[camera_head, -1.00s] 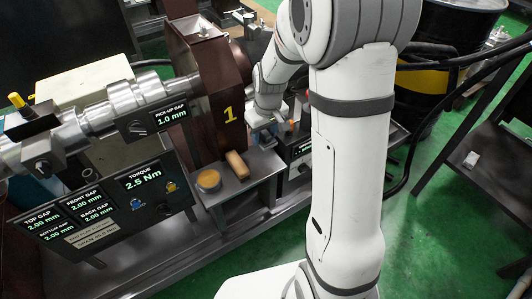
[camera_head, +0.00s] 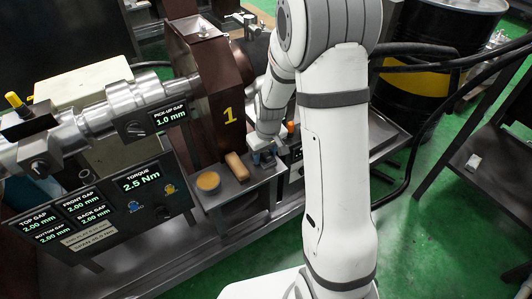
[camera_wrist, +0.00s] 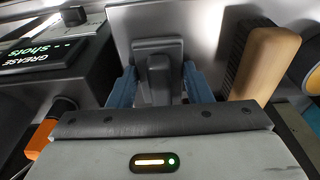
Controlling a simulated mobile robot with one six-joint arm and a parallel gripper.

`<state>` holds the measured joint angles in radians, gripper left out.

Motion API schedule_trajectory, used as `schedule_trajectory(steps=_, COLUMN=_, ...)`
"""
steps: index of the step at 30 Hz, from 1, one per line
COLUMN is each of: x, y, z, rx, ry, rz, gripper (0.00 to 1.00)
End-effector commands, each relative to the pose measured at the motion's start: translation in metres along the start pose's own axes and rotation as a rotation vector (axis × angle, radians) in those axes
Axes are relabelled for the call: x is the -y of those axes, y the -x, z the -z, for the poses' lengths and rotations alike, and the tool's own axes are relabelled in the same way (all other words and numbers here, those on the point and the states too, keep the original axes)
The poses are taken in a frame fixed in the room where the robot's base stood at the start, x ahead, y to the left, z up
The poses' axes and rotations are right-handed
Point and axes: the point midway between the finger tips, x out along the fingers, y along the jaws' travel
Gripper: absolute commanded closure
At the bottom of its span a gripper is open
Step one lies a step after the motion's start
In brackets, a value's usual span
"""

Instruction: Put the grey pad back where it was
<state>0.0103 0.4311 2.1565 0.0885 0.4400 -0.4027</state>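The grey pad (camera_wrist: 158,48) shows in the wrist view as a dark grey block with a raised handle. It stands at the light grey shelf, between the blue fingers of my gripper (camera_wrist: 159,85). The fingers are apart, one on each side of the pad, with gaps visible between them and the handle. In the head view my gripper (camera_head: 264,155) is low at the right part of the small shelf (camera_head: 232,190), and the pad is mostly hidden there. I cannot tell whether the pad's underside rests fully on the shelf.
A wooden brush (camera_head: 237,166) lies right beside my gripper, also close in the wrist view (camera_wrist: 265,62). A round tan tin (camera_head: 208,181) is further left. A grease display box (camera_wrist: 50,50) and an orange part (camera_wrist: 41,138) flank the other side. The brown housing (camera_head: 212,95) rises behind.

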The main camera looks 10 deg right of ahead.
Motion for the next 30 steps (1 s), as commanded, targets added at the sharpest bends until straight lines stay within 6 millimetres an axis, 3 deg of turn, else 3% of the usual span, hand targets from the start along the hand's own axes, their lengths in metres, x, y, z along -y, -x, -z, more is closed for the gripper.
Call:
schedule_trajectory(steps=8, x=0.000, y=0.000, z=0.000, rx=0.000, ry=0.000, rz=0.000, gripper=0.34)
schedule_trajectory(steps=17, x=0.000, y=0.005, z=0.001, rx=0.000, ry=-0.001, rz=0.000, gripper=0.34)
schedule_trajectory(steps=20, x=-0.001, y=0.017, z=0.001, rx=-0.003, ry=-0.001, rz=-0.001, gripper=0.34)
schedule_trajectory(steps=30, x=-0.001, y=0.089, z=0.002, rx=-0.004, ry=0.000, rz=-0.002, gripper=0.34)
